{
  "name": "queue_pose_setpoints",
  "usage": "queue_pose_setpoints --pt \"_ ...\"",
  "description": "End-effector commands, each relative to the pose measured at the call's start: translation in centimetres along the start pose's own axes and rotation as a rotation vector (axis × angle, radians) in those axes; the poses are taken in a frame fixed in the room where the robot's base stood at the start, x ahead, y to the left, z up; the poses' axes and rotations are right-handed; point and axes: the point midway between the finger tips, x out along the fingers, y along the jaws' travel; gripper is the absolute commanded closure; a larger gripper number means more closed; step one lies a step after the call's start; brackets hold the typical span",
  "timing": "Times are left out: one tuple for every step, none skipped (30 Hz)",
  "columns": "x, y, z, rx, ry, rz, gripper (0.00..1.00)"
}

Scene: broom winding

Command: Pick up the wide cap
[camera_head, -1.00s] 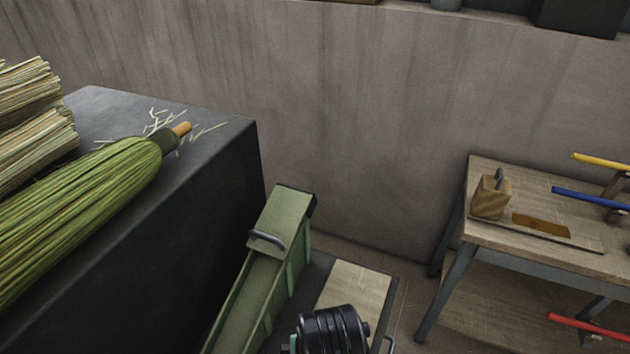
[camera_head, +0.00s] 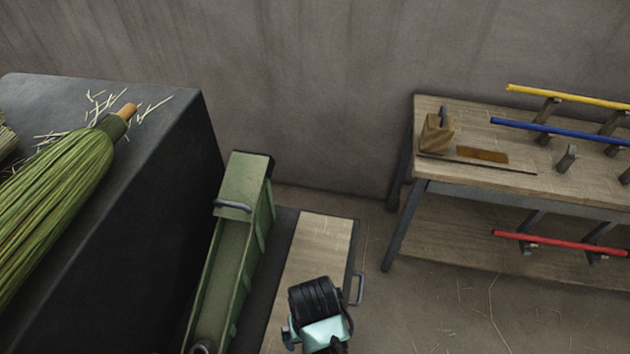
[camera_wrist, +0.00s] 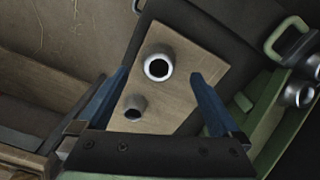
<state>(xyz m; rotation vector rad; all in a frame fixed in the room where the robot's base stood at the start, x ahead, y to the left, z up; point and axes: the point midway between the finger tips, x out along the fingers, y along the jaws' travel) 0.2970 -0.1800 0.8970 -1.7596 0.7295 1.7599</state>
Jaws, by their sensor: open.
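Two round grey caps stand on a pale wooden board (camera_wrist: 192,92) in the wrist view. The larger, with a pale rim around a dark hole, looks like the wide cap (camera_wrist: 157,66). The smaller cap (camera_wrist: 134,109) stands nearer the gripper's base. My gripper (camera_wrist: 161,77) is open and empty, its blue fingers spread either side of the caps in the picture. The gap in depth between fingers and caps cannot be told. In the head view the board (camera_head: 317,242) shows, but no caps are visible; my arm covers its near end.
A green trough (camera_head: 232,245) stands left of the board, beside a dark block (camera_head: 165,190) bearing a green broom (camera_head: 62,175). At right, a wooden bench (camera_head: 480,180) holds a wooden block (camera_head: 437,134) and coloured poles. Floor (camera_head: 450,310) before the bench is clear.

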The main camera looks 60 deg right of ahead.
Motion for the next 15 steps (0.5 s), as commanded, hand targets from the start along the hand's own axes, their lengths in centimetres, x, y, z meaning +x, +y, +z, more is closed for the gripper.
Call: queue_pose_setpoints --pt "0.7 0.1 0.2 0.0 -0.005 0.001 0.0" --pt "1.1 0.1 0.2 0.0 -0.005 0.001 0.0" --pt "1.7 0.2 0.3 0.0 -0.005 0.001 0.0" --pt "2.1 0.2 0.3 0.0 -0.004 0.001 0.0" --pt "2.6 0.2 0.3 0.0 -0.004 0.0 0.0" --pt "3.2 0.2 0.2 0.0 -0.003 0.0 0.0" --pt "3.5 0.2 0.2 0.0 -0.003 0.0 0.0" --pt "3.8 0.2 0.2 0.0 -0.002 0.0 0.0" --pt "4.1 0.2 0.2 0.0 -0.002 0.0 0.0" --pt "4.2 0.2 0.2 0.0 -0.002 0.0 0.0" --pt "4.3 0.2 0.2 0.0 -0.001 0.0 0.0" --pt "4.4 0.2 0.2 0.0 0.0 0.0 0.0" --pt "4.4 0.2 0.2 0.0 0.001 0.0 0.0" --pt "4.4 0.2 0.2 0.0 0.001 0.0 0.0" --pt "4.4 0.2 0.2 0.0 0.001 0.0 0.0"
